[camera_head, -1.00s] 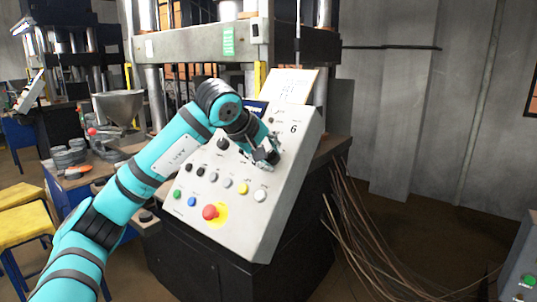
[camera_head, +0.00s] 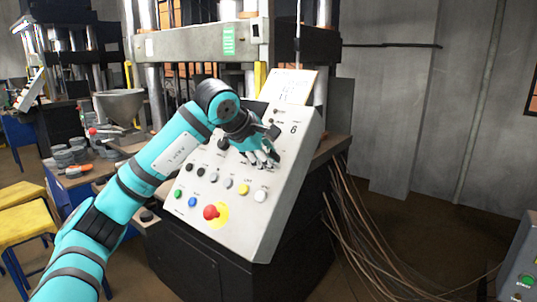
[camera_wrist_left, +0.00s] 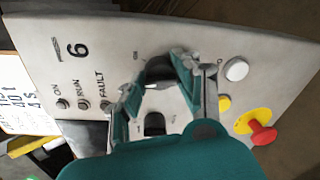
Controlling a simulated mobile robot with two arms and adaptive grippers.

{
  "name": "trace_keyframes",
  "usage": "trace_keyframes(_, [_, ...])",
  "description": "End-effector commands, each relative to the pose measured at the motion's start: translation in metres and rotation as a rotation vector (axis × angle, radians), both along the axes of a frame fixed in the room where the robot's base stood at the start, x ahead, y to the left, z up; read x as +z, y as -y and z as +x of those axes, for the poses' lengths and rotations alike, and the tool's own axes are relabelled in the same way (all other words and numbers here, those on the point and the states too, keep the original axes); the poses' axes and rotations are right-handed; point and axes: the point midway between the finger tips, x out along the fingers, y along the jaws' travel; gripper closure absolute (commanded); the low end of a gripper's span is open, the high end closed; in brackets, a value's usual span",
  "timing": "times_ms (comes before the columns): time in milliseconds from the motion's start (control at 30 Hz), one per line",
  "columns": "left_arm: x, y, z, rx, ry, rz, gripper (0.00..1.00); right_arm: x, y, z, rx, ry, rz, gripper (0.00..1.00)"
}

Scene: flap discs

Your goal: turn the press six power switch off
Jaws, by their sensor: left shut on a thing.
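The press six control panel (camera_head: 262,221) is a pale sloped box marked 6, in the middle of the head view. My left gripper (camera_head: 264,160) is at the upper right part of its face. In the left wrist view, my left gripper (camera_wrist_left: 157,76) has its fingers on either side of a black rotary switch (camera_wrist_left: 159,67) and is shut on it. Small lettering stands beside this switch, partly hidden by the fingers, so its exact setting cannot be read. Another black knob (camera_wrist_left: 155,124) shows between the finger bases. My right gripper is out of view.
A red mushroom button (camera_head: 210,212) on a yellow disc and several coloured buttons sit lower on the panel. A white button (camera_wrist_left: 236,69) is close to the fingers. Cables (camera_head: 350,230) hang right of the press. A yellow stool (camera_head: 25,225) stands at left.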

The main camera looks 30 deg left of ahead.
Motion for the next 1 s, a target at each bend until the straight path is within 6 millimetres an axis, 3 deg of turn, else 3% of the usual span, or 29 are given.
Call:
trace_keyframes(400, [-0.0004, -0.0007, -0.0002, 0.176, -0.017, -0.209, 1.00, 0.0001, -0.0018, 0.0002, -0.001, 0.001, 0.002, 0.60])
trace_keyframes(1000, [-0.0008, -0.0007, -0.0003, 0.227, -0.022, -0.269, 1.00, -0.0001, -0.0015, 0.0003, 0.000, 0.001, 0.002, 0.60])
